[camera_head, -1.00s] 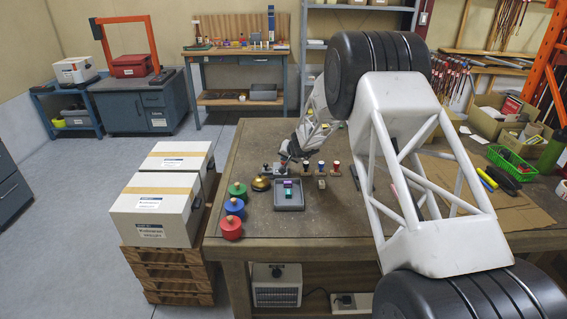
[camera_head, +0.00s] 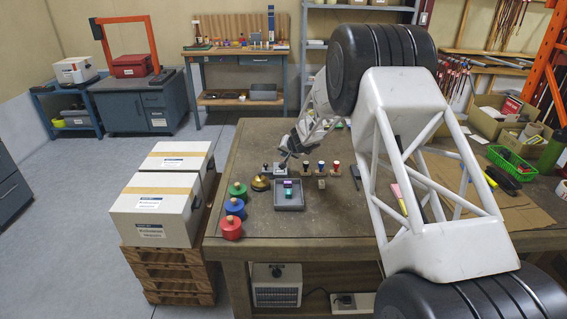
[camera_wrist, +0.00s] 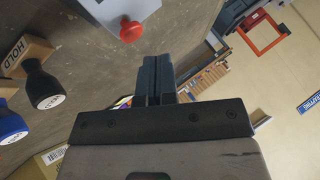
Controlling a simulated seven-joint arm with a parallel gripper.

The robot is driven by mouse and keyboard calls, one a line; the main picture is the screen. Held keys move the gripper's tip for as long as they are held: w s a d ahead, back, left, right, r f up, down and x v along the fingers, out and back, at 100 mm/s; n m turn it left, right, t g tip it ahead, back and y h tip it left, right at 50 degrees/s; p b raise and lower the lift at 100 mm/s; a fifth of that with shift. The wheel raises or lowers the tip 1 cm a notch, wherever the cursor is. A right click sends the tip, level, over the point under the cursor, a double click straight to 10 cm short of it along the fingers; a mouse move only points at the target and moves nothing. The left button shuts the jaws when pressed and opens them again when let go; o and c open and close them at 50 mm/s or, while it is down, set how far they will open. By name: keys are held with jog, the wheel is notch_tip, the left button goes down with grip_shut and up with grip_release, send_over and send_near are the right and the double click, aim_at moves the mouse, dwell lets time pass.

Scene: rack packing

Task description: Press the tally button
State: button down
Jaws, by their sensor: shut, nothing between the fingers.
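The red button (camera_wrist: 130,29) sits on a light grey box (camera_wrist: 110,8) at the top of the wrist view. In the head view the grey box (camera_head: 280,169) stands on the bench behind the small grey tray. My gripper (camera_wrist: 157,62) is shut and empty, its two dark fingers side by side. In the wrist picture the fingertips lie just below and to the right of the red button, with a visible gap. In the head view my gripper (camera_head: 288,152) is small and hangs near the box, apart from the tray.
Stamps, one marked HOLD (camera_wrist: 38,48), stand near the box. A brass bell (camera_head: 260,183), a grey tray (camera_head: 290,207) with small coloured items, and green, blue and red (camera_head: 231,228) knobbed pieces stand nearby. The bench (camera_head: 320,222) front is clear.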

jog(key=shift+r, duration=2.15)
jog(key=shift+r, duration=0.2)
dwell(1.1)
jog(key=shift+r, duration=1.75)
jog(key=shift+f, duration=0.2)
jog(key=shift+f, duration=4.25)
jog(key=shift+f, duration=0.1)
